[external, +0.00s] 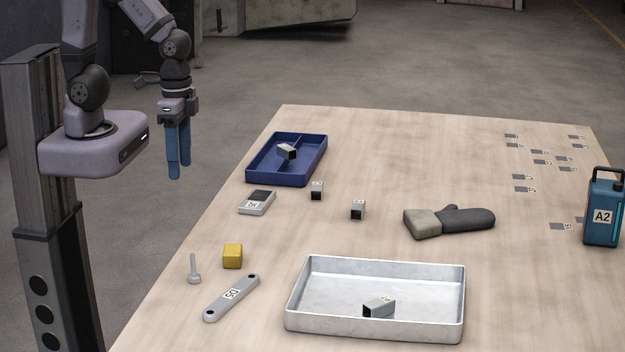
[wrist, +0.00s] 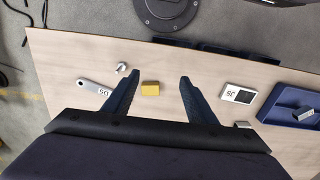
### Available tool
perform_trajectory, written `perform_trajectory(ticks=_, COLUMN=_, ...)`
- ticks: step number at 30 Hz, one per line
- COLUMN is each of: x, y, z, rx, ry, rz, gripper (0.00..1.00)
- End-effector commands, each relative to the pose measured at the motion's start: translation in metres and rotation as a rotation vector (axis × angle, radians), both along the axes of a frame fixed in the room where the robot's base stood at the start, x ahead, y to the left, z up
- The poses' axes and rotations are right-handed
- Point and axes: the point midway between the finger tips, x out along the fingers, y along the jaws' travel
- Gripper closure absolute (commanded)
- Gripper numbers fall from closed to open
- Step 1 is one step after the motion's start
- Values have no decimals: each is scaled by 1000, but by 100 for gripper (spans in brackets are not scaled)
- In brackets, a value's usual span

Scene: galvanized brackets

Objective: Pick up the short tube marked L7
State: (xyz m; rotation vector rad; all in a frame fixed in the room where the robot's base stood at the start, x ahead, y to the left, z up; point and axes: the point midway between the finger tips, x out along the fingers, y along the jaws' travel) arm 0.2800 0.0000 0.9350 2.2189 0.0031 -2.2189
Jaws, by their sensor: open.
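Several short square grey tubes with small white labels are in the external view. One tube (external: 287,151) lies in the blue tray, one (external: 317,191) and another (external: 358,209) stand on the table, and one (external: 378,308) lies in the metal tray. Their labels are too small to read, so I cannot tell which is L7. My gripper (external: 180,171) is open and empty, high at the left, apart from all tubes. In the wrist view my gripper (wrist: 155,78) spans a yellow block far below. The blue tray's tube (wrist: 302,114) shows there at right.
The blue tray (external: 255,172) stands at the far left, the metal tray (external: 375,329) in front. A device (external: 257,202), yellow block (external: 233,256), bolt (external: 194,268) and wrench-like bar (external: 231,298) lie left. A glove (external: 450,221) and A2 canister (external: 603,210) are right.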

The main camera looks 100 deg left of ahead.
Motion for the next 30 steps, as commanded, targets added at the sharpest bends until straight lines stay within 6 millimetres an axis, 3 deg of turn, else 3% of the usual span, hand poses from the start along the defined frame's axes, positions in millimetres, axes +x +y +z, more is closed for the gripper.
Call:
perform_trajectory(ticks=8, x=5, y=5, z=-3, rx=8, ry=-11, rz=7, gripper=48)
perform_trajectory(ticks=11, x=22, y=20, z=-12, rx=31, ry=-50, rz=26, gripper=48)
perform_trajectory(ticks=14, x=52, y=50, z=-26, rx=73, ry=-124, rz=55, gripper=48)
perform_trajectory(ticks=17, x=92, y=95, z=-44, rx=130, ry=-229, rz=88, gripper=48)
perform_trajectory(ticks=21, x=146, y=174, z=-74, rx=203, ry=-407, rz=117, gripper=48)
perform_trajectory(ticks=24, x=173, y=228, z=-95, rx=233, ry=-537, rz=123, gripper=48)
perform_trajectory(ticks=30, x=194, y=317, z=-139, rx=226, ry=-793, rz=114, gripper=48)
